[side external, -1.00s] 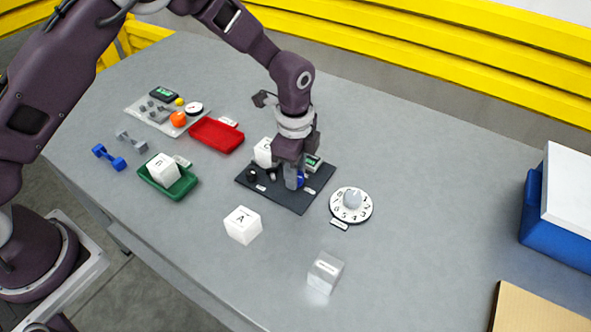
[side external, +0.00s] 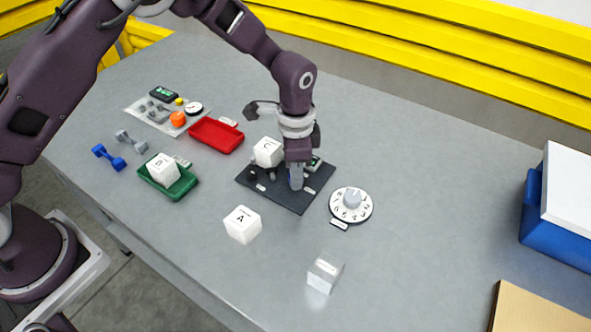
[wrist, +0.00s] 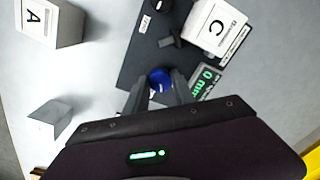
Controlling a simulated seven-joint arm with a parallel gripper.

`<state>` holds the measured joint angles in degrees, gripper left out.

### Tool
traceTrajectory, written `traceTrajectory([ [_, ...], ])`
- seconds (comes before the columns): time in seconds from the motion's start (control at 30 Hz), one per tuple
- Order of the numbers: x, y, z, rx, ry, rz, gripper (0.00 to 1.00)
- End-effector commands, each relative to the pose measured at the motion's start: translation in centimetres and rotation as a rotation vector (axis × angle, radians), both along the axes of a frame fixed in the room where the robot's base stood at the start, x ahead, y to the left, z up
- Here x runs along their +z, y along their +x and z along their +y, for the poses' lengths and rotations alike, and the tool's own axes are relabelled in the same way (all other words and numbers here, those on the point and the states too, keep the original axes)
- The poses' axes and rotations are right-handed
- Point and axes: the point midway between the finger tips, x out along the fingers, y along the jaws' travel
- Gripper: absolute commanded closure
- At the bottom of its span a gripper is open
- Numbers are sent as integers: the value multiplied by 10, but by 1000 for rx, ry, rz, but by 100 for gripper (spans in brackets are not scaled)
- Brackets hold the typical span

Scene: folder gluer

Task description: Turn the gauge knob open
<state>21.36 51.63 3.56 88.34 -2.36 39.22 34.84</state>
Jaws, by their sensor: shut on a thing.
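The gauge is a dark flat plate (side external: 288,201) on the grey table, with a small display (wrist: 207,80) that shows a green 0 and units in the wrist view. The round blue gauge knob (wrist: 160,78) sits on the plate beside the display. My gripper (wrist: 161,88) points down and is shut on the blue knob, one grey finger on each side. In the side view my gripper (side external: 296,184) hides most or all of the knob. A black lever-like part (wrist: 172,40) stands on the plate close to the white cube marked C (wrist: 210,32).
Cube A (side external: 242,225) and a grey block (side external: 324,272) stand in front. Red (side external: 216,140) and green (side external: 182,186) trays lie left. The table's right middle is clear.

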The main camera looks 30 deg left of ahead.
Motion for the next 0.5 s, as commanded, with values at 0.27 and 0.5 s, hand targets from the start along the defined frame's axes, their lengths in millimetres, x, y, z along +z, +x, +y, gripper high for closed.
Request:
traceTrajectory([
  [0.27, 1, 0, 0, 258, 1, 0, 100],
  [0.5, 1, 0, 0, 487, 2, 0, 100],
])
